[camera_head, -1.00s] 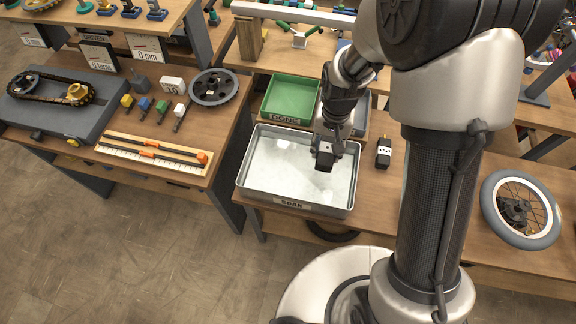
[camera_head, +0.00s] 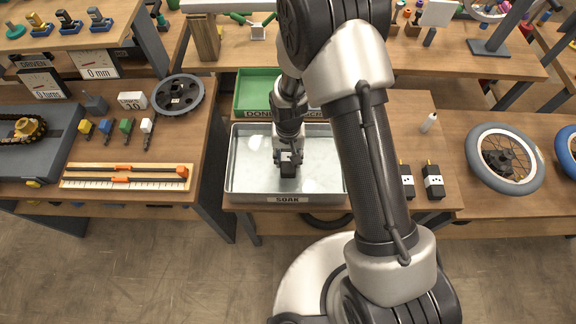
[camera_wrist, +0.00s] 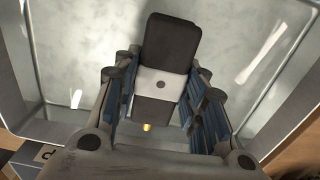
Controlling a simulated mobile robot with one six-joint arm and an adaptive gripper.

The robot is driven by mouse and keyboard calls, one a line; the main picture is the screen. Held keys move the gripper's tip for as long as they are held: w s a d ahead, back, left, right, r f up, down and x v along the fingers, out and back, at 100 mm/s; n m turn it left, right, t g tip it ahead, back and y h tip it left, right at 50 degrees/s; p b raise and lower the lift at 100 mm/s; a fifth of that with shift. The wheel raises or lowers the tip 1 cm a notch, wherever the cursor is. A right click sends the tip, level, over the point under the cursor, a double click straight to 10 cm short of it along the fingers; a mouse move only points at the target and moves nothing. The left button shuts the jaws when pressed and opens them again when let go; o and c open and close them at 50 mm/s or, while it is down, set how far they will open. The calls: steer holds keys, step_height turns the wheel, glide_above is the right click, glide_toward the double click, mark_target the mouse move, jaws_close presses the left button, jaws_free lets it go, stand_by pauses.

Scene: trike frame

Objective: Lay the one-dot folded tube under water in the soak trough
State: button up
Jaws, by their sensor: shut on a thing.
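My gripper (camera_wrist: 155,95) is shut on a black folded tube (camera_wrist: 173,40) with a white band that shows one dark dot and a brass valve at its lower end. In the head view my gripper (camera_head: 288,150) holds the tube (camera_head: 289,170) over the middle of the soak trough (camera_head: 234,165). The trough is a metal tray with a pale, shiny water surface and a SOAK label on its front. The trough walls also show around the tube in the wrist view (camera_wrist: 28,70). I cannot tell whether the tube touches the water.
Two other black folded tubes (camera_head: 407,182) (camera_head: 433,183) stand on the bench right of the trough, partly beside my arm. A green DONE bin (camera_head: 256,85) is behind the trough. A spoked wheel (camera_head: 505,158) lies further right. A bench with tools (camera_head: 180,120) is at left.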

mark_target(288, 156)
steer(key=shift+f+b, duration=0.6)
steer(key=shift+f, duration=1.9)
steer(key=shift+f, duration=0.1)
steer(key=shift+f, duration=0.15)
steer(key=o, duration=1.2)
steer(key=shift+c, duration=0.2)
step_height(288, 156, up, 13)
steer(key=p, duration=0.3)
steer(key=shift+f+p, duration=0.2)
steer(key=shift+p, duration=0.15)
